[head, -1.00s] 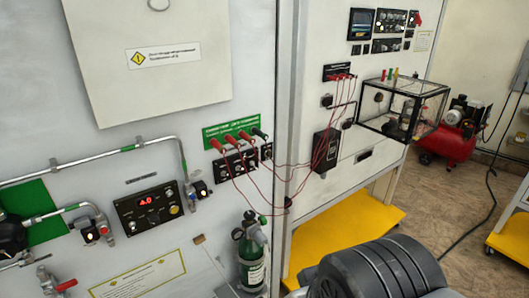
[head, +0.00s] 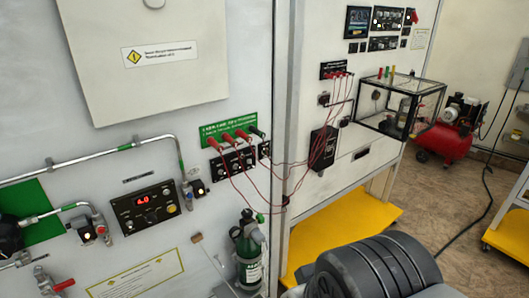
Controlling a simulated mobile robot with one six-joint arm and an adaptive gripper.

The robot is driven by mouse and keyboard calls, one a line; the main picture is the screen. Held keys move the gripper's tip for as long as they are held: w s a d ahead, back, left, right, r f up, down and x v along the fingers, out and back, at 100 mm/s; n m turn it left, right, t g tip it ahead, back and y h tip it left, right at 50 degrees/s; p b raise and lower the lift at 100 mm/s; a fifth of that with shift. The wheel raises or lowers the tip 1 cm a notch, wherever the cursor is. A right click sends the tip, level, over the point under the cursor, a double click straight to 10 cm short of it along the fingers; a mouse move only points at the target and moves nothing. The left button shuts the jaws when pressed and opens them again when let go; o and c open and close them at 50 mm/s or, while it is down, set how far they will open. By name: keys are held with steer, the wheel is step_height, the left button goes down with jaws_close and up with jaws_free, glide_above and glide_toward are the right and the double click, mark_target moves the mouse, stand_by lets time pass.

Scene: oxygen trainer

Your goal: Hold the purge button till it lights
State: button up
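A black control panel (head: 128,222) with a lit red display (head: 144,200) sits on the white wall panel at the lower left. The display seems to read 4.0, but it is small. Several small knobs or buttons sit around the display, with pale yellowish ones on its right side. Their labels are too small to read, so I cannot tell which is the purge button or whether it is lit. My gripper is not in view. A dark ribbed part of my own arm fills the bottom right of the head view.
Pipes with valves (head: 98,228) run beside the panel. A green oxygen cylinder (head: 249,255) stands right of it. Red leads (head: 286,180) hang between two socket rows. A glass case (head: 398,105), a red compressor (head: 443,142) and yellow bases (head: 345,230) stand farther right, with open floor between.

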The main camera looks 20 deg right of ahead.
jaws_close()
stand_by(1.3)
